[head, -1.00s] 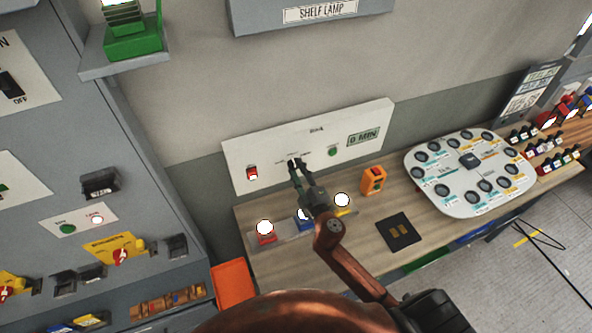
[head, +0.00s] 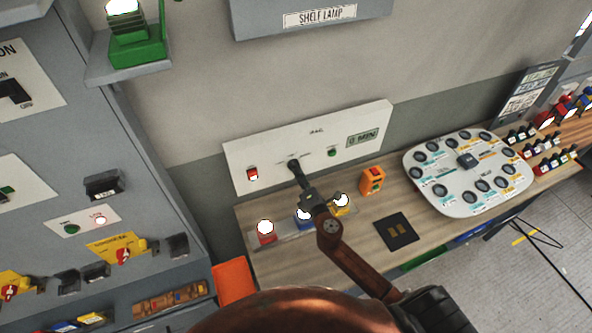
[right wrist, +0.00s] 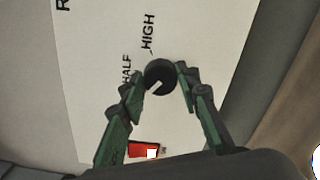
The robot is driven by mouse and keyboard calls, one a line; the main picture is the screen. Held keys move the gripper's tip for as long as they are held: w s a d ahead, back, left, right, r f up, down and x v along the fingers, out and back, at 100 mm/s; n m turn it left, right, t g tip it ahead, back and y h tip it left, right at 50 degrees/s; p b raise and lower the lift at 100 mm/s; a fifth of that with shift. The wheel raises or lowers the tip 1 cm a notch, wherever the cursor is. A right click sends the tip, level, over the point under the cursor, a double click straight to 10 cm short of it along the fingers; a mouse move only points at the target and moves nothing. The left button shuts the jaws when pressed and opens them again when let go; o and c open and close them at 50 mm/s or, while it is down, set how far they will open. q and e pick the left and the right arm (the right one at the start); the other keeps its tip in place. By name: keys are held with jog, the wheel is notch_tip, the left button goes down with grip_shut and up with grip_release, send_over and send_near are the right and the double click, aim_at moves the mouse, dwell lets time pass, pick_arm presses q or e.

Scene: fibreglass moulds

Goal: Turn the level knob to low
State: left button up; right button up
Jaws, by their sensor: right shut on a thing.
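The level knob (right wrist: 159,74) is a round black knob with a white pointer mark on a white panel (head: 245,155). In the right wrist view the mark lies on the knob's lower-left part. The words HALF and HIGH are printed left of and above the knob; I see no LOW label. My right gripper (right wrist: 159,80) is shut on the knob, with one green-and-black finger at each side. In the head view this gripper (head: 296,166) reaches the panel and mostly hides the knob. My left gripper is not in view.
The panel also has a red switch (head: 253,174), a green button (head: 332,152) and a MIN display (head: 364,139). Red, blue and yellow lamp-topped units stand on the bench below my right gripper. An orange box (head: 372,180) and a black pad (head: 398,231) lie to the right.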

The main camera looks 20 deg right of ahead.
jog(key=shift+n, duration=0.6)
jog(key=o, duration=1.1)
jog(key=shift+w, duration=0.1)
jog(key=shift+o, duration=0.3)
jog(key=shift+s, duration=0.2)
jog(key=s, duration=1.1)
jog(key=shift+s+a, duration=0.35)
